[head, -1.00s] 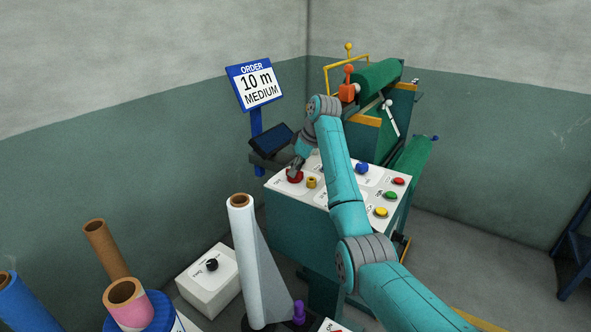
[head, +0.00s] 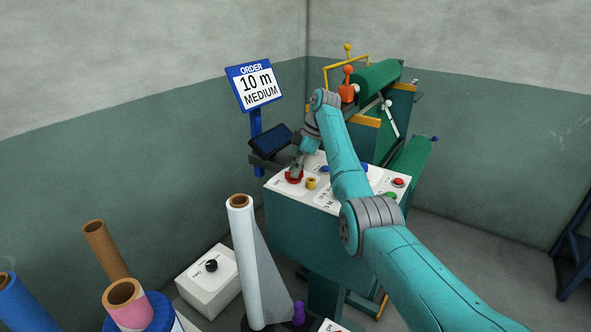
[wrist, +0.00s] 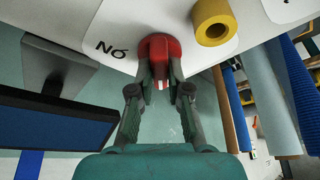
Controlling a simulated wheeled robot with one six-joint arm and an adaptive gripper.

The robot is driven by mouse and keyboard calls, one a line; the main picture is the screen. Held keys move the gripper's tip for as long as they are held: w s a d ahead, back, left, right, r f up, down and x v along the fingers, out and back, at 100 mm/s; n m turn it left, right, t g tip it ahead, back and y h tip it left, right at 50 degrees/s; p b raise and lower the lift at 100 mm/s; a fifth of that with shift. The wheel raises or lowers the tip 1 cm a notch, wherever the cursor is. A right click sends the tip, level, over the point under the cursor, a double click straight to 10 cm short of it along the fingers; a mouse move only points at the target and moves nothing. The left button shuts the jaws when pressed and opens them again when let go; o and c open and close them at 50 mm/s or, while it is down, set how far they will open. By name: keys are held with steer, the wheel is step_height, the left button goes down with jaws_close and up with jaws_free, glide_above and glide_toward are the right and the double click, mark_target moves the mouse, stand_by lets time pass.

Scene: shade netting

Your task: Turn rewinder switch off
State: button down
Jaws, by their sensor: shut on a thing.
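The red switch knob (head: 291,180) is at the near left corner of the white panel (head: 275,184) on the teal machine. In the wrist view the same red knob (wrist: 158,46) sits between my fingertips, next to printed letters that read upside down. My gripper (wrist: 160,82) is shut on the knob, a finger on each side. In the head view my gripper (head: 296,171) comes down onto it from above and partly covers it. The knob's exact angle is hard to tell.
A yellow ring-shaped knob (head: 311,183) is close to the right of the red one. A dark screen (head: 270,141) stands behind left. Red and green buttons (head: 398,182) are at the panel's right. A white roll (head: 244,260) stands in front.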

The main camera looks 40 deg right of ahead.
stand_by(0.5)
steer(key=c, duration=1.1)
jaws_free()
steer(key=v, duration=0.5)
steer(key=shift+s+d, duration=0.15)
steer(key=shift+d, duration=0.3)
steer(key=s+d, duration=0.1)
steer(key=d, duration=0.2)
steer(key=s+d, duration=0.1)
steer(key=d, duration=0.1)
steer(key=s+d, duration=0.2)
steer(key=d, duration=0.1)
steer(key=shift+d, duration=0.3)
steer(key=shift+s+d, duration=0.3)
steer(key=shift+d, duration=0.45)
steer(key=shift+s, duration=0.1)
